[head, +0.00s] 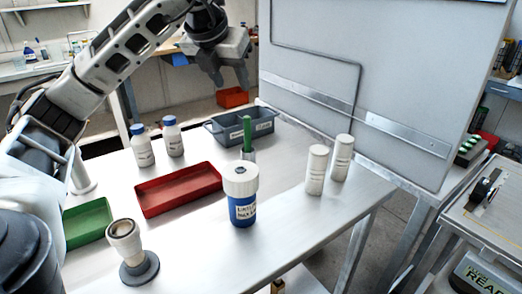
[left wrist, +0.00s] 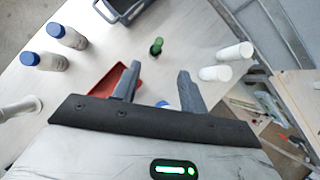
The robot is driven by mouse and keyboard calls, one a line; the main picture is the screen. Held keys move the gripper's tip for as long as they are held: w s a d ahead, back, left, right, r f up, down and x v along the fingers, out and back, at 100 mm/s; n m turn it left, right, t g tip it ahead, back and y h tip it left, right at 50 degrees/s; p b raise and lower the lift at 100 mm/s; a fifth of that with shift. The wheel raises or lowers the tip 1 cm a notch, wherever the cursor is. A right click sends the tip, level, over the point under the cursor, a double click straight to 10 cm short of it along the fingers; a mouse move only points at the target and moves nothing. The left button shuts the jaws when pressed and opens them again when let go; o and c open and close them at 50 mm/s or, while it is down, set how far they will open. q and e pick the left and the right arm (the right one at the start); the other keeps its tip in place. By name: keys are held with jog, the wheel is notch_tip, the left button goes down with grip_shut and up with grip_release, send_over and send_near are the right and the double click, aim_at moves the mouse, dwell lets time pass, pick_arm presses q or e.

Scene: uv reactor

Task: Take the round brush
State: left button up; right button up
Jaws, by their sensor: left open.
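The round brush is most likely the upright green-handled item (head: 247,133) standing in a small metal holder (head: 248,155) near the table's middle; its lower part is hidden. In the left wrist view the green handle (left wrist: 156,46) shows beyond and between the fingers. My left gripper (head: 230,80) is open and empty, raised above the back of the table, above and behind the handle. Its two spread fingers (left wrist: 160,72) also show in the left wrist view, apart from the handle. My right gripper is not in view.
Around the holder stand a grey divided bin (head: 215,132), a blue jar with white lid (head: 241,195), a red tray (head: 178,190) and two white cylinders (head: 317,170). Two blue-capped bottles (head: 143,147) stand left. A large grey panel (head: 400,75) rises behind the table.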

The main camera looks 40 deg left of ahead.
aim_at(249, 127)
pick_arm(q)
jog(key=x, duration=0.6)
jog(key=b+x, duration=0.1)
jog(key=x, duration=0.5)
jog(key=shift+w+d+f, duration=0.15)
jog(key=shift+w+f, duration=0.05)
jog(key=shift+f, duration=0.15)
jog(key=x, duration=0.5)
jog(key=shift+s+f+p, duration=0.2)
jog(key=shift+p, duration=0.1)
jog(key=shift+a, duration=0.25)
grip_shut()
